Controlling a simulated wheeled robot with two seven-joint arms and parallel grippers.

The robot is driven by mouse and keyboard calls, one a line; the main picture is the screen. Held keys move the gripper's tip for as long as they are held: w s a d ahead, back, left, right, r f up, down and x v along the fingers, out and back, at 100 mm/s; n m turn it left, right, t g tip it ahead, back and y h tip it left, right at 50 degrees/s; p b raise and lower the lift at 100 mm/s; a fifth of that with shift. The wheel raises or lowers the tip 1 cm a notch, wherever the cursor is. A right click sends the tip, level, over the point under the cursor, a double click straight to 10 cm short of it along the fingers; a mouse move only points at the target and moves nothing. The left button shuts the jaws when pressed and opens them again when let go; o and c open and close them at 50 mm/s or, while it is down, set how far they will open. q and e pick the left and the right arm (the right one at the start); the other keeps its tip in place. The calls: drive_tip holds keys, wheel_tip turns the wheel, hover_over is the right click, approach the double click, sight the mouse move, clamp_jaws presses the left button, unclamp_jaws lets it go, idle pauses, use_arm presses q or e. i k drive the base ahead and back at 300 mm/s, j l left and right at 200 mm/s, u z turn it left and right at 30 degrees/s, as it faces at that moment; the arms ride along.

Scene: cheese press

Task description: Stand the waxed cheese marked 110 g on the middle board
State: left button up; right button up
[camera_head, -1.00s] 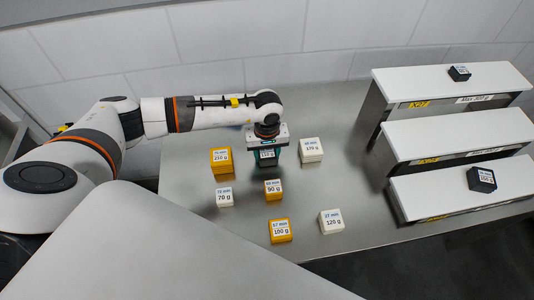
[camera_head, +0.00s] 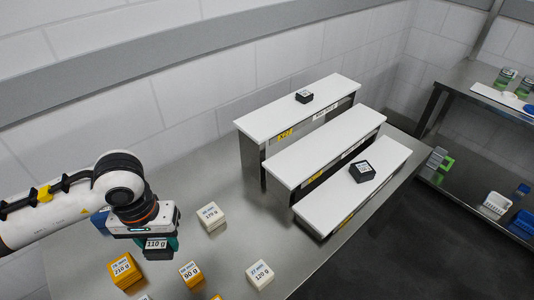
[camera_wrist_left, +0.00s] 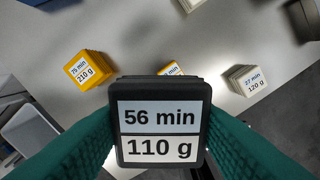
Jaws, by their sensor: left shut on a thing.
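The waxed cheese marked 110 g (camera_head: 157,244) is a dark block with a white label. In the left wrist view the cheese (camera_wrist_left: 160,128) shows "56 min" and "110 g" between two green fingers. My left gripper (camera_head: 158,240) is shut on it, over the left part of the table. The middle board (camera_head: 330,150) is white and lies between a higher board and a lower one. Its top looks empty. It is to the right of and beyond my left gripper. My right gripper is not in view.
The far board (camera_head: 270,115) and the near board (camera_head: 345,195) each carry a dark block. A 170 g white block (camera_head: 211,216), yellow 210 g (camera_head: 124,270) and 90 g (camera_head: 191,273) blocks and a white 120 g block (camera_head: 260,275) stand on the table. A shelf rack (camera_head: 450,110) stands at right.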

sight(332, 138)
drive_tip(key=i+l, duration=0.15)
drive_tip(key=l, duration=0.2)
drive_tip(key=i+l, duration=0.15)
drive_tip(key=l, duration=0.25)
drive_tip(key=i+l, duration=0.1)
drive_tip(key=l, duration=0.25)
drive_tip(key=i+l, duration=0.15)
drive_tip(key=l, duration=0.2)
drive_tip(key=i+l+u, duration=0.1)
drive_tip(key=l, duration=0.3)
drive_tip(key=i+l, duration=0.2)
drive_tip(key=l, duration=0.15)
